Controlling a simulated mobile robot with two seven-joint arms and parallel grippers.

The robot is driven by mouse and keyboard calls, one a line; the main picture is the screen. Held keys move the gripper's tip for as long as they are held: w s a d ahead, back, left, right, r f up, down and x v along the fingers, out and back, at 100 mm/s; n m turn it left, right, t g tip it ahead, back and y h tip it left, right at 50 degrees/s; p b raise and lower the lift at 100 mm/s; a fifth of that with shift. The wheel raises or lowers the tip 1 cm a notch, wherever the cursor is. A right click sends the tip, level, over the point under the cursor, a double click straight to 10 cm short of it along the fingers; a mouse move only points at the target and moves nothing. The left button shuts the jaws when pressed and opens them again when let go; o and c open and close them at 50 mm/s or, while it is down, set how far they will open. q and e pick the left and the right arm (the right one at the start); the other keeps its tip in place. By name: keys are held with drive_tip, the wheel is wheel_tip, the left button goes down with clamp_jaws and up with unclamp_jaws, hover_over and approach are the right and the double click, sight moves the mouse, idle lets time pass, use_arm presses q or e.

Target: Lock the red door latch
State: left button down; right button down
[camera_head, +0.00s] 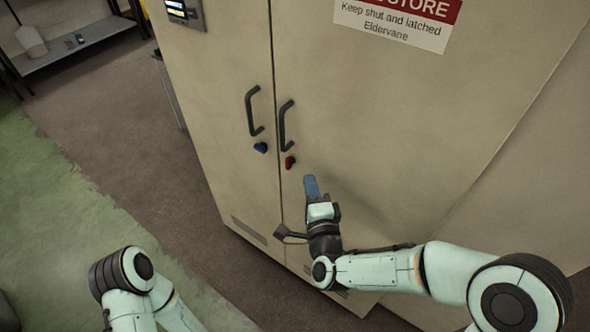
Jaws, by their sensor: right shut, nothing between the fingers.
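The red latch (290,162) is a small knob on the right door of a beige cabinet (350,110), just below that door's black handle (287,125). A blue latch (260,147) sits on the left door, below the other black handle (253,110). My right gripper (311,187) is shut and empty, below and slightly right of the red latch, apart from it in the picture. How far it is from the door surface is hard to tell. My left arm shows at the lower left, but its gripper is out of view.
Both cabinet doors look closed, with a narrow seam between them. A sign (397,20) on the right door reads "Keep shut and latched". A small display panel (181,12) is at the upper left. A shelf (75,45) stands far left. The floor left of the cabinet is clear.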

sight(291, 159)
use_arm(q)
drive_tip(key=shift+s+r, duration=0.1)
drive_tip(key=shift+r, duration=0.1)
use_arm(e)
drive_tip(key=w+a, duration=0.1)
drive_tip(key=w, duration=0.1)
drive_tip(key=w+a, duration=0.2)
drive_tip(key=shift+w+a, duration=0.3)
drive_tip(key=shift+w, duration=0.05)
use_arm(q)
drive_tip(key=shift+r+p, duration=0.1)
drive_tip(key=shift+p, duration=0.2)
drive_tip(key=shift+s+r+p, duration=0.15)
drive_tip(key=shift+r+p, duration=0.2)
drive_tip(key=shift+p, duration=0.1)
use_arm(e)
drive_tip(key=shift+r+n+g, duration=0.2)
drive_tip(key=shift+n+g, duration=0.1)
use_arm(q)
drive_tip(key=shift+s+r+p, duration=0.2)
drive_tip(key=shift+r+p, duration=0.25)
drive_tip(key=shift+p, duration=0.15)
use_arm(e)
drive_tip(key=shift+a+r+g, duration=0.1)
drive_tip(key=shift+r+g, duration=0.05)
drive_tip(key=shift+g, duration=0.15)
